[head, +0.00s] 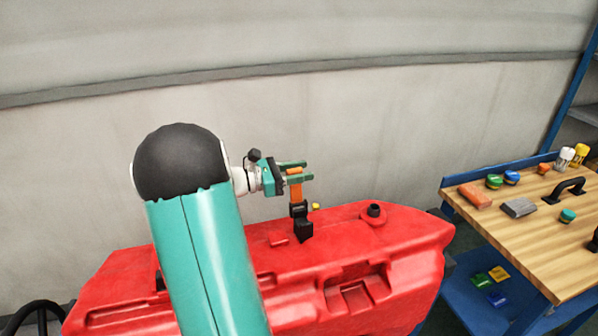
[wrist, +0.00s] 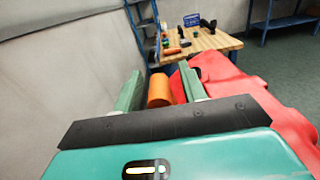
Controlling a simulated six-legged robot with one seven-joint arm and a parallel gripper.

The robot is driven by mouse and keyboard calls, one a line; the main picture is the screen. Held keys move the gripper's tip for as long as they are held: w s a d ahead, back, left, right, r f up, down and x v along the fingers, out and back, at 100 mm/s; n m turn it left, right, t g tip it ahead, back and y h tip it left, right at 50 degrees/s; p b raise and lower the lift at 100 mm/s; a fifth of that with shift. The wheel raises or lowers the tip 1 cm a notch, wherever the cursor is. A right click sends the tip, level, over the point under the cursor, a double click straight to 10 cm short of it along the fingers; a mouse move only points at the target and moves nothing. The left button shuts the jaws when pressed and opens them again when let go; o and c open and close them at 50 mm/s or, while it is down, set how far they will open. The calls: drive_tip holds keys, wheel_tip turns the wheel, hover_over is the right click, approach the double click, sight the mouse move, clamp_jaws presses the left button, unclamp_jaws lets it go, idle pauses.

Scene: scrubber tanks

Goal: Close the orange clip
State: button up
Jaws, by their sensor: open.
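The orange clip (head: 295,187) stands upright on a black mount (head: 302,226) on top of the red tank (head: 400,222). My gripper (head: 300,171) is open at the clip's upper end, with its green fingers above and around it. In the wrist view the clip (wrist: 160,90) shows between the two fingers of my gripper (wrist: 163,88), nearer the left finger. I cannot tell whether a finger touches it. The clip's lower part is hidden in the wrist view.
A wooden-topped workbench (head: 540,229) with blocks, jars and tools stands at the right. A grey wall (head: 400,130) rises behind the tank. A small yellow piece (head: 316,206) and a black cap (head: 374,210) stick up from the tank top.

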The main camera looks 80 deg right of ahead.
clamp_jaws()
